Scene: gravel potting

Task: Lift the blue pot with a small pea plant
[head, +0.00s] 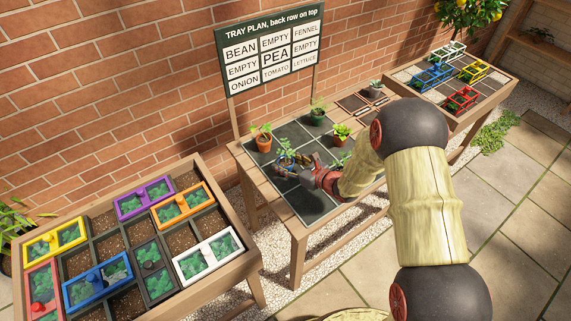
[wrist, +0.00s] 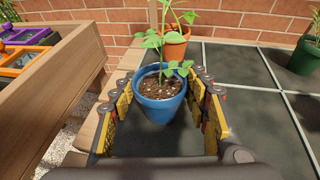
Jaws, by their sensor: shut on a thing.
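The blue pot (wrist: 160,108) holds dark soil and a small green pea plant (wrist: 165,45). It stands upright between the yellow-padded fingers of my gripper (wrist: 168,78), one finger on each side, and the gripper is shut on it. In the head view the blue pot (head: 284,163) is at the left part of the dark-tiled tray table, partly hidden by my gripper (head: 298,165). I cannot tell whether its base touches the tile.
A terracotta pot (head: 264,144) with a plant stands close behind the blue pot. The labelled board (head: 272,52) rises behind. A planter with coloured frames (head: 130,250) is at left.

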